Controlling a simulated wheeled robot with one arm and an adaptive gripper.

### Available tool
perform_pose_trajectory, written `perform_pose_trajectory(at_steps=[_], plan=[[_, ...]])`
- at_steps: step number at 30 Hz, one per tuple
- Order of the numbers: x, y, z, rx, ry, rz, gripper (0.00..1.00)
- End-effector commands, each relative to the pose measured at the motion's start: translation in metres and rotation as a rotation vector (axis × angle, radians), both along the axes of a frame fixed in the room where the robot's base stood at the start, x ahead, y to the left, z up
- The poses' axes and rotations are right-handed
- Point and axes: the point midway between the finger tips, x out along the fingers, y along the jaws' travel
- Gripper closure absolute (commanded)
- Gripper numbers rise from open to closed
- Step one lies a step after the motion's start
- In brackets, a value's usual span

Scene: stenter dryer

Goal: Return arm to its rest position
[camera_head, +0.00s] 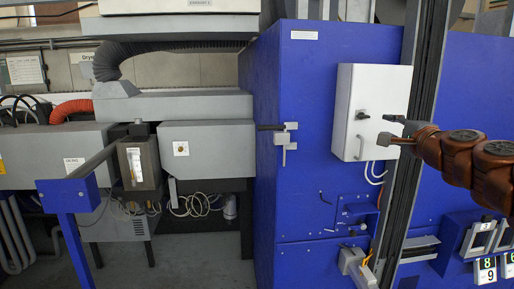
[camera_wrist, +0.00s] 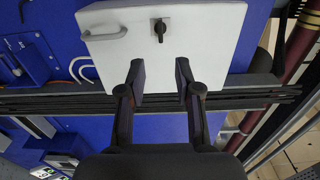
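My arm, with copper-brown links, reaches in from the right edge in the head view. My gripper (camera_head: 396,130) is raised in front of the blue machine cabinet (camera_head: 325,100), by the right side of a white control box (camera_head: 345,95). In the wrist view my gripper (camera_wrist: 161,80) has its two dark fingers apart with nothing between them. Beyond the fingers the control box (camera_wrist: 205,45) shows turned on its side, with a black rotary knob (camera_wrist: 160,29) and a grey handle (camera_wrist: 106,34). I cannot tell the exact gap between fingertips and box.
A dark vertical rail (camera_head: 412,160) stands in front of the cabinet beside my gripper. A grey door latch (camera_head: 285,138) sits on the cabinet. Numbered displays (camera_head: 486,268) are at lower right. Some floor shows at lower left.

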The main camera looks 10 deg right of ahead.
Motion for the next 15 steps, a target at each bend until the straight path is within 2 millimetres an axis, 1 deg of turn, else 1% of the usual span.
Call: perform_pose_trajectory(at_steps=[2,5,8,9,11,12,14,15], plan=[[0.002,0.012,-0.002,-0.019,0.011,0.024,0.67],[0.006,0.047,-0.009,-0.078,0.048,0.098,0.67],[0.007,0.1,-0.025,-0.17,0.11,0.209,0.67],[0.006,0.125,-0.034,-0.213,0.14,0.264,0.67],[0.001,0.157,-0.048,-0.28,0.184,0.336,0.67],[-0.004,0.179,-0.059,-0.324,0.216,0.391,0.67],[-0.013,0.21,-0.078,-0.391,0.267,0.467,0.67],[-0.02,0.229,-0.093,-0.435,0.305,0.522,0.67]])
